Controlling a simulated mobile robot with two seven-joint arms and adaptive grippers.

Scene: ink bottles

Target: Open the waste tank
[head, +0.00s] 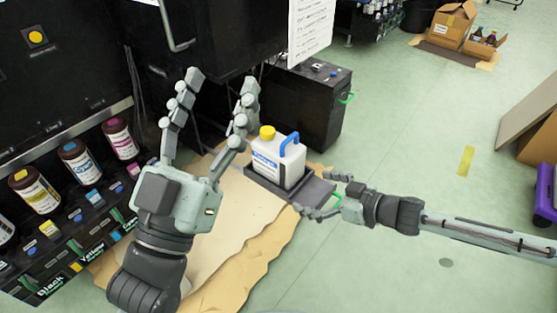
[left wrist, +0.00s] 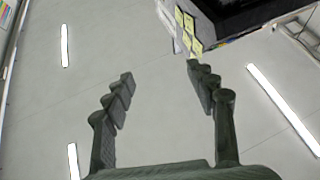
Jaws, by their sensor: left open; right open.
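A white tank (head: 278,162) with a yellow cap (head: 267,132), a blue handle and a blue-and-white label stands upright on a dark tray (head: 318,191) low beside the machine. The cap is on. My left gripper (head: 221,82) is open and empty, raised in front of the machine. In the left wrist view its open fingers (left wrist: 160,75) point toward the ceiling.
Ink bottles (head: 74,160) stand in a row on the machine's left ledge. A black box (head: 310,100) with a green handle stands behind the tank. Brown cardboard (head: 250,262) lies on the floor in front. Boxes (head: 452,25) are far right; the green floor between is mostly clear.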

